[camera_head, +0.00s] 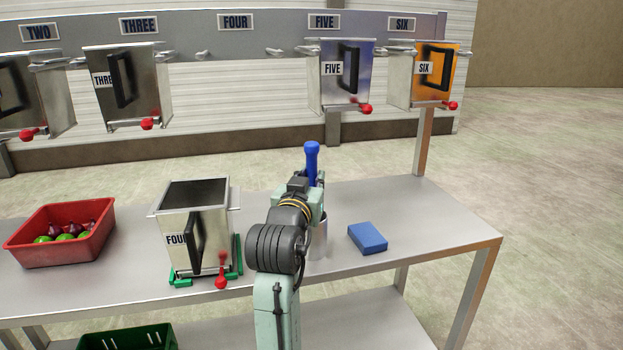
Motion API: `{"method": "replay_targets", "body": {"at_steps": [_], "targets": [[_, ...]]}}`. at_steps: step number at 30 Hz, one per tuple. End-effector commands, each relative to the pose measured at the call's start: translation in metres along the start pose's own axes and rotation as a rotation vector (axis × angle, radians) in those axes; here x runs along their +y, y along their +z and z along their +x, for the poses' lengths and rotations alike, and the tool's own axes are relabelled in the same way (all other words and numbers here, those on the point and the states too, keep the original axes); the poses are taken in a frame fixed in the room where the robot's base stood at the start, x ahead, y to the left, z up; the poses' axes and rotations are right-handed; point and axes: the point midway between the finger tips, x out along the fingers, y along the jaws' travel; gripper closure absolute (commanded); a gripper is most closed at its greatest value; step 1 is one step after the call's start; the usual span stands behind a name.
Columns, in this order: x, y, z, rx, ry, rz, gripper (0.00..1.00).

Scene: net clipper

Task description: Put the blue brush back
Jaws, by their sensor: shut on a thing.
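The blue brush (311,156) shows as a blue handle with a rounded top, standing roughly upright above the table. My gripper (314,190) is shut on it; the fingers are largely hidden behind my own wrist. The lower part of the brush is hidden too. A silver cylindrical holder (320,240) stands on the table just below my gripper, partly covered by my arm. I cannot tell whether the brush's lower end is inside it or above it.
A blue block (368,238) lies right of the holder. Left stand the metal bin FOUR (207,228) on a green base and a red tray (62,252) of produce. Bins FIVE (350,88) and SIX (441,82) hang behind. The table's (440,215) right end is clear.

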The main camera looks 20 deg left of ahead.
Motion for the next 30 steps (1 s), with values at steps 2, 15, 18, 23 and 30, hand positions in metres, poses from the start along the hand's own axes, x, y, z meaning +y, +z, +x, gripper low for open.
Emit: {"method": "replay_targets", "body": {"at_steps": [2,15,18,23,30], "targets": [[0.000,0.003,0.000,0.000,0.000,0.000,1.00],[0.000,0.003,0.000,-0.001,0.000,0.000,0.62],[0.000,0.003,0.000,0.000,0.000,0.000,0.62],[0.000,-0.003,0.000,0.000,0.000,0.000,0.62],[-0.001,0.001,-0.041,0.004,-0.001,0.002,0.62]]}}
